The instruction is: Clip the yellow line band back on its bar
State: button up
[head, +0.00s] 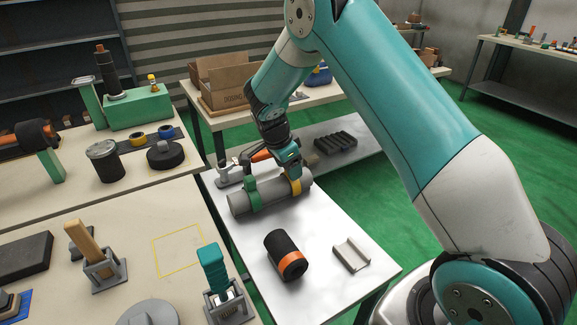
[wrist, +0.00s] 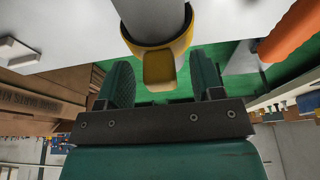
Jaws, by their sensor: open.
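The yellow line band (head: 295,186) is around the grey bar (head: 273,193) near its right end in the head view. In the wrist view the yellow band (wrist: 158,50) curves round the underside of the pale bar (wrist: 152,15), with its tab pointing down between my fingers. My gripper (head: 291,170) is just above the band. Its two green fingers (wrist: 160,82) stand apart on either side of the tab; contact cannot be told. Whether the band is fully seated is hidden. A green band (head: 252,196) is around the bar further left.
The bar lies on a white bench (head: 330,220). A black roll with an orange end (head: 285,256) and a metal channel piece (head: 351,254) lie in front. An orange-handled tool (head: 259,155) is behind the bar, and a black ribbed block (head: 335,142) is on the shelf beyond.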

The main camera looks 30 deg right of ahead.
jog(key=shift+r, duration=0.1)
jog(key=p+v, duration=0.4)
jog(key=v, duration=0.4)
jog(key=shift+p, duration=0.4)
dwell(0.9)
jog(key=b+v, duration=0.1)
jog(key=v, duration=1.6)
jog(key=s+a+n+y, duration=0.2)
jog(key=s+a+n, duration=0.1)
jog(key=s+n, duration=0.5)
jog(key=s+a+n+y, duration=0.3)
jog(key=s+n, duration=0.5)
jog(key=s, duration=0.5)
jog(key=s+a+n+y, duration=0.2)
jog(key=s+a+n, duration=0.3)
jog(key=s+n, duration=0.4)
jog(key=s, duration=0.2)
jog(key=shift+s+a+r+y, duration=0.2)
jog(key=shift+s+a+y, duration=0.05)
jog(key=shift+s+y, duration=0.05)
